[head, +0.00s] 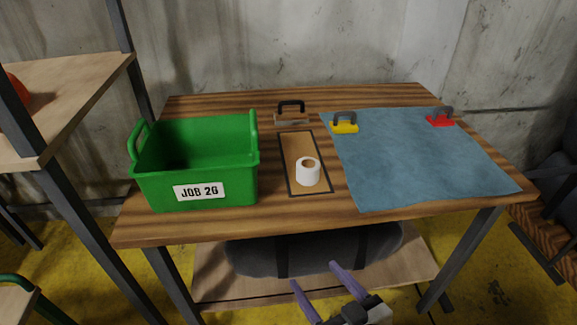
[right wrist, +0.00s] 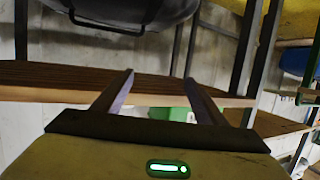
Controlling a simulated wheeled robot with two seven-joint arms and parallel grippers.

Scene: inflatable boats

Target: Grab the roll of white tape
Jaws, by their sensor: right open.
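The roll of white tape (head: 308,179) stands on the wooden table, on the front part of a tan, dark-outlined rectangle (head: 301,150). It lies flat, with its brown core hole facing up. My right gripper (head: 316,274) is open and empty at the bottom of the head view, in front of the table and below its top. It is well apart from the tape. In the right wrist view its two fingers (right wrist: 159,78) are spread, with a wooden board edge beyond them. The tape cannot be made out in that view. My left gripper is not in view.
A green crate labelled JOB 26 (head: 200,168) stands left of the tape. A blue sheet (head: 420,160) with yellow (head: 344,128) and red (head: 440,122) clamps lies to the right. A dark-handled block (head: 291,119) is behind. A dark bag (head: 320,250) lies on the lower shelf.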

